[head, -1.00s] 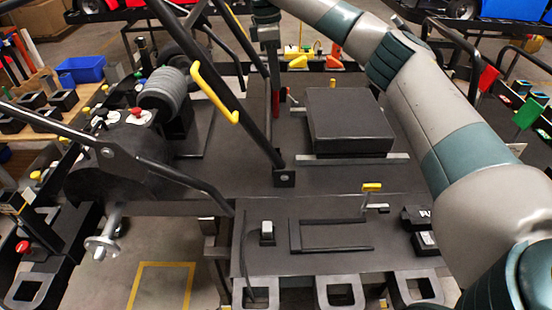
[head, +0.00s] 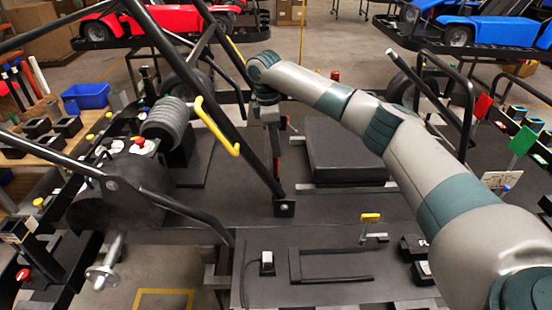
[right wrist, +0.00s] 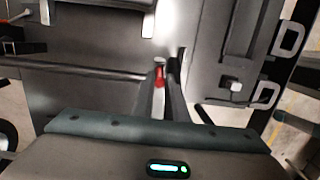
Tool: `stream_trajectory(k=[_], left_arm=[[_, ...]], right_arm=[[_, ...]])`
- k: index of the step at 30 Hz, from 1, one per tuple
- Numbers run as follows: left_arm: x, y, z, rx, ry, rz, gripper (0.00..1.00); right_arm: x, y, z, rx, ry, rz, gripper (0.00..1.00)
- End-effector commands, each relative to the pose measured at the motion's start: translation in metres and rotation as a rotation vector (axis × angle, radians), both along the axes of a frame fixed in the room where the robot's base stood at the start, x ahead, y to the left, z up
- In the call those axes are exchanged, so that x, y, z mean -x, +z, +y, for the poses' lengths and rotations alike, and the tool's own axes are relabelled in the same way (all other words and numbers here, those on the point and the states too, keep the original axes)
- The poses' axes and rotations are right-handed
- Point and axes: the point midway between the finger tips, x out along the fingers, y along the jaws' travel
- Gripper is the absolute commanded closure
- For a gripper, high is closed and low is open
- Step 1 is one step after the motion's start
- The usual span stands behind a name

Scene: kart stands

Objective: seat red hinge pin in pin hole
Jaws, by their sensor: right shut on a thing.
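My right gripper (head: 273,150) hangs downward just left of the flat black pad, behind the kart's slanted black tube. It is shut on the red hinge pin (head: 276,166), which shows as a small red piece at the fingertips. In the right wrist view the red hinge pin (right wrist: 159,74) lies between the two fingers, held above the dark deck. The fingers and the tube hide part of the pin. I cannot make out the pin hole in either view. My left gripper is not in view.
The slanted black tube ends at a bracket (head: 284,207) on the deck close to my gripper. The flat black pad (head: 345,150) lies right of it. A yellow-handled lever (head: 370,217) stands at the front right. A yellow bent handle (head: 218,128) juts out at left.

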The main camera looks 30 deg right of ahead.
Motion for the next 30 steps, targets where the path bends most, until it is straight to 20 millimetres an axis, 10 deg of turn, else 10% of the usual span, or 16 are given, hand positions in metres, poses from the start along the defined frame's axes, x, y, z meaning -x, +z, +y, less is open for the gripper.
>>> stream_trajectory(k=[30], left_arm=[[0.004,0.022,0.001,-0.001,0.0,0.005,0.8]], right_arm=[[0.0,-0.063,-0.001,0.0,-0.001,-0.001,1.0]])
